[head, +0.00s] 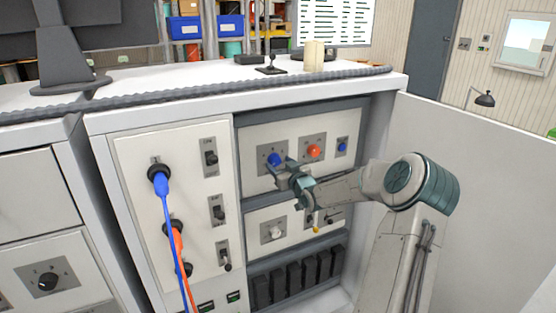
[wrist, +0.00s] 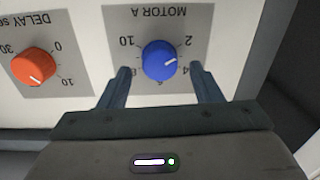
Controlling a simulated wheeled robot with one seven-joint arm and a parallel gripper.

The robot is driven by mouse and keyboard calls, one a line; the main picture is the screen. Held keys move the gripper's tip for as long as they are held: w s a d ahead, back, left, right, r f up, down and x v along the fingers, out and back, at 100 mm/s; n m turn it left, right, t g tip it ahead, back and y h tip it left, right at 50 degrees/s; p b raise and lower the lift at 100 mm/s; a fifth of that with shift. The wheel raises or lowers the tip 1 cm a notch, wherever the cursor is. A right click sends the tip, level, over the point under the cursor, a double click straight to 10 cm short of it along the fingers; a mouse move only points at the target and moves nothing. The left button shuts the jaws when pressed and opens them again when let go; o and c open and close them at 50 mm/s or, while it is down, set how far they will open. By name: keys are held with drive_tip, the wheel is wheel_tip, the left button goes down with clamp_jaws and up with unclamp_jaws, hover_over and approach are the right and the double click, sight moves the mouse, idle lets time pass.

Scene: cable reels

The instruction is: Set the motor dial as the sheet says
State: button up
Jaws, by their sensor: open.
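The blue motor dial (head: 274,159) is on the upper panel inside the open cabinet bay. In the wrist view the blue dial (wrist: 158,58) appears upside down, labelled MOTOR A, with 2, 4 and 10 legible around it. Its white pointer mark faces right and slightly up, roughly between the 2 and the 4. My gripper (head: 280,168) is at this dial. In the wrist view my gripper (wrist: 160,72) is open, with one finger on each side of the dial. I cannot tell whether the fingers touch it. They cover part of the scale.
An orange delay dial (head: 313,151) and another blue knob (head: 342,147) sit right of the motor dial. A lower panel (head: 274,232) has a pale knob. Blue and orange cables hang from the left panel.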

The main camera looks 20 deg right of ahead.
drive_tip(key=shift+w+a, duration=0.1)
drive_tip(key=shift+w, duration=0.85)
drive_tip(key=c, duration=1)
